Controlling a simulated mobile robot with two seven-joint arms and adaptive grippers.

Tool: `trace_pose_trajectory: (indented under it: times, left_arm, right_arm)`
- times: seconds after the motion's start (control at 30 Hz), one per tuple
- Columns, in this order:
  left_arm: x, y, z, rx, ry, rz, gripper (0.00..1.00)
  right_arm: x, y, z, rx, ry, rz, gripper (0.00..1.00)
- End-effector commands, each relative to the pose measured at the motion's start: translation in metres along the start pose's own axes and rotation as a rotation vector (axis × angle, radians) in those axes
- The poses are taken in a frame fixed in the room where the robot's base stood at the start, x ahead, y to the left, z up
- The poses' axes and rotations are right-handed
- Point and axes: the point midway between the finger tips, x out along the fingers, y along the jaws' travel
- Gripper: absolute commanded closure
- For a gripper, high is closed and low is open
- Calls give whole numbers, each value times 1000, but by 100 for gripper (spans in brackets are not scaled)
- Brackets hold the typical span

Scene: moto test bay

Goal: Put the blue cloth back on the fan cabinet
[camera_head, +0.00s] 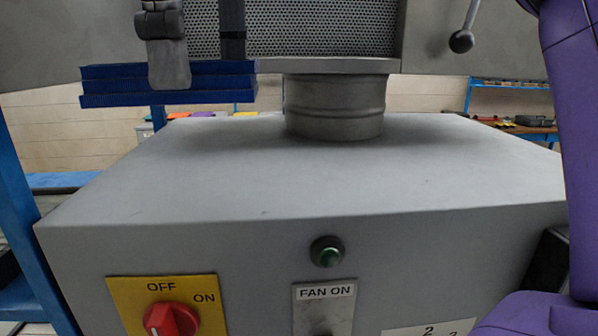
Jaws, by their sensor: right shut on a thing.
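The blue cloth (110,88) is a folded, layered dark blue slab at the upper left of the head view. My right gripper (168,68) comes down from the top edge and is shut on it, one grey finger showing in front of the cloth. The cloth hangs level, apart from the fan cabinet (300,190), and its picture lies above the cabinet's back left part. The cabinet is a grey box with a bare, flat top. My left gripper is not in view.
A round grey duct (335,105) rises from the back of the cabinet top to a perforated grey housing (320,28). The front panel carries a red rotary switch (171,319) and a green lamp (327,251). A ball-ended lever (462,40) hangs at upper right. The front top is clear.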

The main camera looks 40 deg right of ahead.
Motion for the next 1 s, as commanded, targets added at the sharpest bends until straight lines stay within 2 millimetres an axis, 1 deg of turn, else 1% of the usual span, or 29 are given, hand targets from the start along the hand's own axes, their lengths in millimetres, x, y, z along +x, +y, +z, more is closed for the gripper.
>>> trace_pose_trajectory:
  times: [0.17,0.33,0.5,0.63,0.8,1.0]
  left_arm:
    - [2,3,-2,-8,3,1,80]
    - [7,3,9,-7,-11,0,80]
    - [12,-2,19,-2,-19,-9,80]
    - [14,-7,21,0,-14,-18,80]
    - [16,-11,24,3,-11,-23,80]
    - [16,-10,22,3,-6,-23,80]
  right_arm:
    - [1,-1,0,-1,9,0,68]
    - [7,-7,-1,-3,17,0,68]
    - [12,-16,-7,-1,18,0,68]
    - [14,-22,-14,3,9,0,68]
    - [22,-39,-27,3,8,0,68]
    - [34,-64,-46,2,9,-3,68]
